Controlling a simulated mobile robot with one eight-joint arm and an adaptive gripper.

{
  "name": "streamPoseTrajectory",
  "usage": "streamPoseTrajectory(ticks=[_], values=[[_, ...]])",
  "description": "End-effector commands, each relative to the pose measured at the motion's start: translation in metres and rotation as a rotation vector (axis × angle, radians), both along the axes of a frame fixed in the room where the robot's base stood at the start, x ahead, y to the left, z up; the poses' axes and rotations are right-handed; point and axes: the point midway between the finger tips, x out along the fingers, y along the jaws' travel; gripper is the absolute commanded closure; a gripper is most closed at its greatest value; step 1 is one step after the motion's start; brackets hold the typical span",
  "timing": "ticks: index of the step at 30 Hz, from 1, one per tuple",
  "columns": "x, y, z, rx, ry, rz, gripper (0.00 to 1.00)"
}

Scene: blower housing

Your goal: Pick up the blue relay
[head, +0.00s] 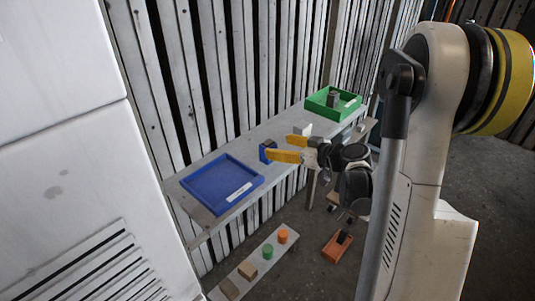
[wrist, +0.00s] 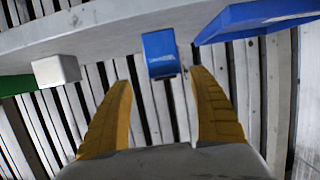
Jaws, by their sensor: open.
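The blue relay (head: 268,150) is a small blue block on the narrow grey shelf (head: 278,125), just right of the blue tray in the head view. In the wrist view the blue relay (wrist: 160,53) is upper middle, ahead of and between the fingertips. My gripper (head: 287,149) has yellow fingers and is open beside the relay in the head view. In the wrist view my gripper (wrist: 162,75) shows both fingers wide apart with nothing between them. In the head view the fingers lie close to the relay's right side; I cannot tell whether they touch it.
A blue tray (head: 204,198) lies on the shelf's near end. A green tray (head: 349,105) holding a grey part stands at the far end. A white block (head: 302,129) stands beyond the relay. A lower plank (head: 236,274) carries several small parts. An orange box (head: 331,250) is on the floor.

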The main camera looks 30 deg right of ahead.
Motion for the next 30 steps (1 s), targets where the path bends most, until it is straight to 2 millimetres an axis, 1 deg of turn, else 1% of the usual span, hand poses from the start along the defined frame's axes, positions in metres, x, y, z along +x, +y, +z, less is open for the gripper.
streamPoseTrajectory(ticks=[5, 7, 10, 12, 17, 18, 20, 21, 23, 24, 30], values=[[0.015, 0.013, -0.010, 0.000, 0.000, 0.003, 0.30], [0.024, 0.020, -0.015, -0.001, 0.000, 0.004, 0.30], [0.037, 0.024, -0.018, 0.000, 0.001, 0.003, 0.30], [0.041, 0.025, -0.018, -0.001, 0.001, 0.001, 0.30], [0.041, 0.025, -0.017, 0.000, 0.001, 0.000, 0.30], [0.041, 0.025, -0.017, 0.000, 0.001, 0.000, 0.35], [0.041, 0.025, -0.017, 0.000, 0.001, 0.000, 0.53], [0.041, 0.025, -0.017, 0.000, 0.001, 0.000, 0.65], [0.041, 0.025, -0.017, 0.000, 0.001, 0.000, 0.84], [0.041, 0.025, -0.017, 0.000, 0.001, 0.000, 0.91], [0.041, 0.025, -0.017, 0.000, 0.001, 0.000, 0.91]])
